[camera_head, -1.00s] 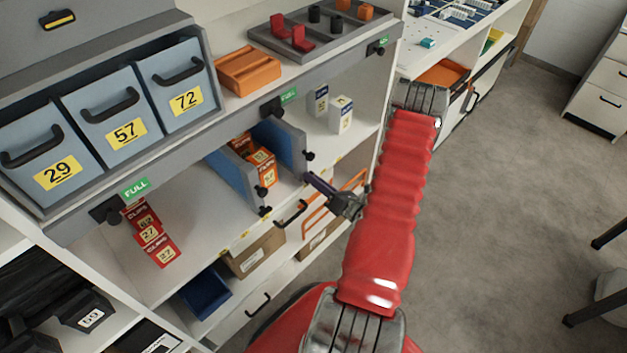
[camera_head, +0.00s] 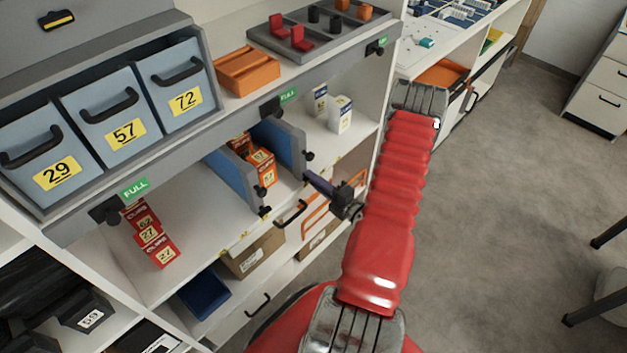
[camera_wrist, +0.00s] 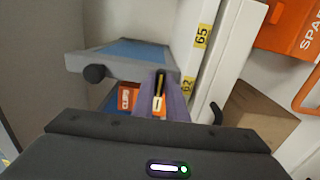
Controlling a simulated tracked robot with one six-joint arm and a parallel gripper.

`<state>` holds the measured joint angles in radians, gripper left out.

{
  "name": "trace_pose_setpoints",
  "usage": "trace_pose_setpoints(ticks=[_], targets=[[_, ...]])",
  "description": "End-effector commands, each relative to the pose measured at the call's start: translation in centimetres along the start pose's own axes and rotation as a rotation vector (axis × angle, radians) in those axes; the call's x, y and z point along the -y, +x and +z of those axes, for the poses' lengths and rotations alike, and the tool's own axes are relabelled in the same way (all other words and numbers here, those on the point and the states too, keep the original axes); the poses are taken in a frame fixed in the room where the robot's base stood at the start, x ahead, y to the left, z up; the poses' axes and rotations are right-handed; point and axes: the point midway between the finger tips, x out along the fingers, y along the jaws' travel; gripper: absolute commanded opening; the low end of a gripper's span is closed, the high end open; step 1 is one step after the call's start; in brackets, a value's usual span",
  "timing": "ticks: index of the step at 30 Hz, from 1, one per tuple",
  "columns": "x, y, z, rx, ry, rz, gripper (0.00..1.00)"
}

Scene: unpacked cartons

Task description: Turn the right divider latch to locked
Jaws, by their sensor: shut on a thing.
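The right divider (camera_head: 282,145) is an upright blue panel with a grey front edge on the middle shelf. A dark knob (camera_head: 309,155) sits on its upper front edge. My gripper (camera_head: 308,177) has its purple fingers at the lower front end of this divider, shut on what seems to be its latch. The latch is mostly hidden by the fingers, so its angle cannot be read. In the wrist view the fingers (camera_wrist: 161,88) meet the divider's grey edge (camera_wrist: 118,62), right of a round dark knob (camera_wrist: 93,73).
The left divider (camera_head: 232,178) stands close by, with orange boxes (camera_head: 262,165) between the two. White boxes (camera_head: 340,114) stand right of the right divider. A grey rail (camera_head: 200,140) with green FULL labels runs above. Open floor (camera_head: 480,220) lies to the right.

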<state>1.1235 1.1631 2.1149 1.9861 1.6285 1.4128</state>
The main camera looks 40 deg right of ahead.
Motion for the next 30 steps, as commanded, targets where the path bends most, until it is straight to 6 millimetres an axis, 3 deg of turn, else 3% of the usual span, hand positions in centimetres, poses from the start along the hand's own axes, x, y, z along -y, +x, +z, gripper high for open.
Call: trace_pose_setpoints(ticks=[17, 18, 25, 30], targets=[[0.43, -0.12, -0.12, 0.002, 0.054, -0.011, 0.0], [0.44, -0.12, -0.13, 0.002, 0.054, -0.011, 0.14], [0.28, -0.07, -0.1, 0.001, 0.051, -0.007, 0.3], [0.2, -0.04, -0.08, 0.0, 0.05, -0.005, 0.31]])
